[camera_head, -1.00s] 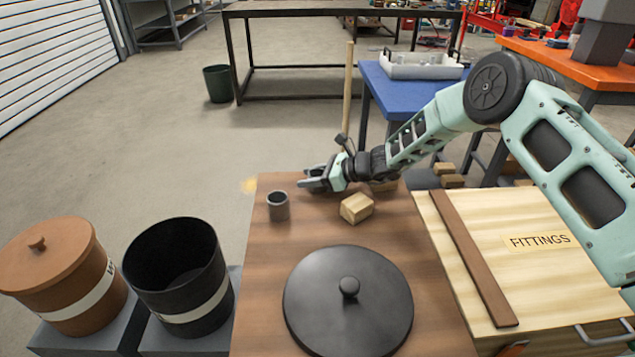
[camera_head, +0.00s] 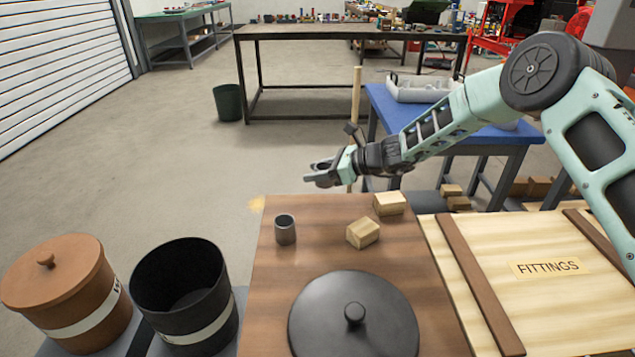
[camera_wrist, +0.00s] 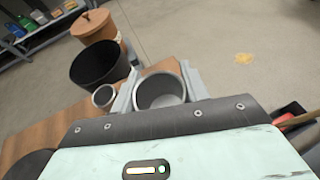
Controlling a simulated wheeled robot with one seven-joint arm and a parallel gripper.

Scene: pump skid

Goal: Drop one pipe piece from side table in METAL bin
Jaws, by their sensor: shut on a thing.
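My gripper (camera_head: 320,176) is raised above the far edge of the brown side table (camera_head: 282,283). It is shut on a grey pipe piece (camera_wrist: 161,92), which shows open end up between the fingers in the wrist view. A second pipe piece (camera_head: 285,230) stands upright on the side table, to the left. An open black bin (camera_head: 180,290) with a pale label stands left of the table. A terracotta bin (camera_head: 68,290) with its lid on stands further left. Its label is only partly visible and I cannot read it.
Two wooden blocks (camera_head: 363,233) and a loose black lid (camera_head: 354,325) are on the side table. A wooden crate marked FITTINGS (camera_head: 478,235) is at the right. A blue table (camera_head: 480,135) and an upright wooden pole (camera_head: 356,95) are behind. Floor left of the gripper is clear.

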